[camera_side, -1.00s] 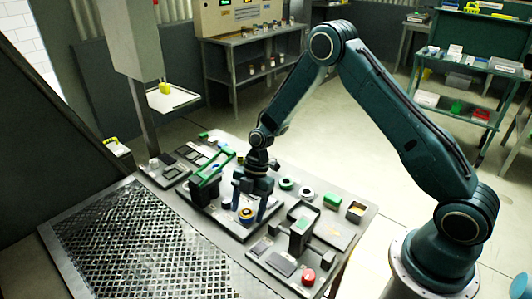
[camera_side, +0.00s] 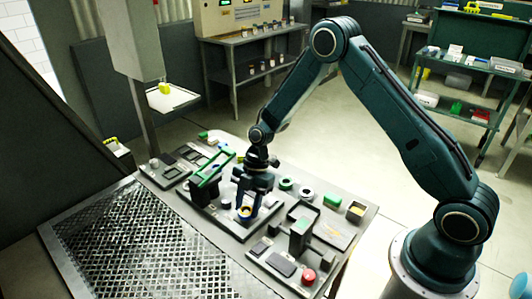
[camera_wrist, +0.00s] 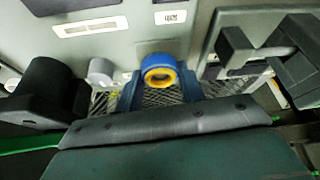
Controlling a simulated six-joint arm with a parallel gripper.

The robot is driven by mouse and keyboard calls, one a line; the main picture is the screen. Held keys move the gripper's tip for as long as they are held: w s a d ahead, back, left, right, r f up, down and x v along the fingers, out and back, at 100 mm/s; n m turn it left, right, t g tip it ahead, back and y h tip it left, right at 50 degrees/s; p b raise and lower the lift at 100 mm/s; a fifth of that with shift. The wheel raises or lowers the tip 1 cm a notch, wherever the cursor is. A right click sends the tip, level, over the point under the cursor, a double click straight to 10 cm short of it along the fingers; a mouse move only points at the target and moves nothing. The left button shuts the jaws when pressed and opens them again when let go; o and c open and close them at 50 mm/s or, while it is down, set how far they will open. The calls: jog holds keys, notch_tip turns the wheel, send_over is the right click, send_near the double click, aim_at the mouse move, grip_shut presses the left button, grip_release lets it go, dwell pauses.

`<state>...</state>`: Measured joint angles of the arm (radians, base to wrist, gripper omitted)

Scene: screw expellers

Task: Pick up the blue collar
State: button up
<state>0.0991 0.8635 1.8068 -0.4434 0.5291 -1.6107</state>
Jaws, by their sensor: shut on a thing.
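The blue collar (camera_side: 244,211) is a short blue ring with a yellow-orange inside. In the side view it sits low between the fingers of my gripper (camera_side: 248,205), which points down over the work table. In the wrist view the collar (camera_wrist: 158,62) shows at the middle, between the two blue fingers of my gripper (camera_wrist: 160,88). The gripper is shut on the collar, one finger on each side. The collar appears to be a little above the plate, but the gap under it is hard to see.
A small grey cylinder (camera_side: 226,202) stands just left of the collar. A black fixture with a green lever (camera_side: 210,169) is close behind left. A grey post fixture (camera_side: 299,235) and a red button (camera_side: 308,277) are to the right. A metal grating (camera_side: 140,250) fills the front left.

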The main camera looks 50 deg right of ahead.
notch_tip(320, 180, up, 19)
dwell(0.5)
dwell(0.5)
jog(key=w+d+f+m+t, duration=0.1)
jog(key=w+d+m, duration=0.25)
jog(key=d, duration=0.65)
jog(key=w+d+f+m+t, duration=0.1)
jog(key=w+d+m, duration=0.3)
jog(key=d, duration=0.7)
jog(key=shift+n, duration=0.65)
jog(key=f, duration=1)
jog(key=w+f, duration=0.1)
jog(key=f, duration=0.5)
jog(key=shift+a, duration=0.25)
jog(key=shift+f, duration=0.15)
jog(key=shift+f, duration=2.05)
jog(key=shift+f, duration=0.1)
